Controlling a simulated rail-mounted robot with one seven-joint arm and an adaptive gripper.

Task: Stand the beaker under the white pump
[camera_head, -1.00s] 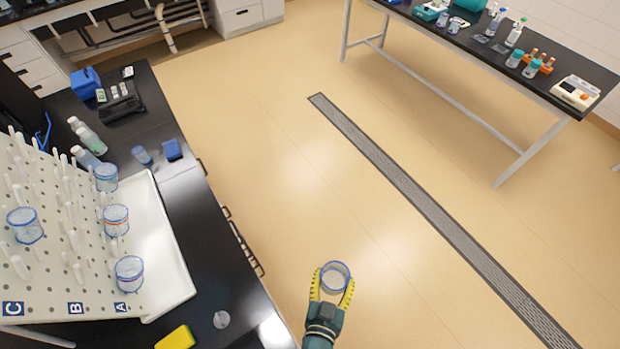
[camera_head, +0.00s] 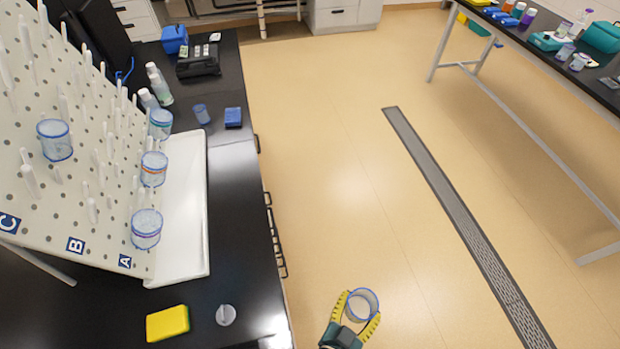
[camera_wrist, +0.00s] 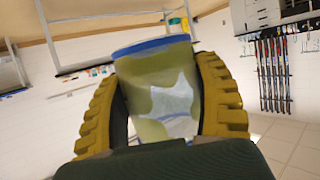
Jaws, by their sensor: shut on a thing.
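My gripper (camera_head: 357,318) is shut on a clear beaker with a blue rim (camera_head: 362,305). It holds the beaker over the open floor, right of the black bench, in the head view. In the wrist view the beaker (camera_wrist: 160,95) sits between the two yellow ridged fingers, with its blue rim upward and slightly tilted in the picture. The beaker looks see-through, and I make out no contents. I cannot make out a white pump in either view.
A pegboard (camera_head: 85,150) with several hanging beakers stands on the left black bench (camera_head: 240,210), above a white tray (camera_head: 190,230). A yellow sponge (camera_head: 167,323) lies at the bench front. A second table (camera_head: 540,45) with bottles is far right. The floor (camera_head: 350,180) between is clear.

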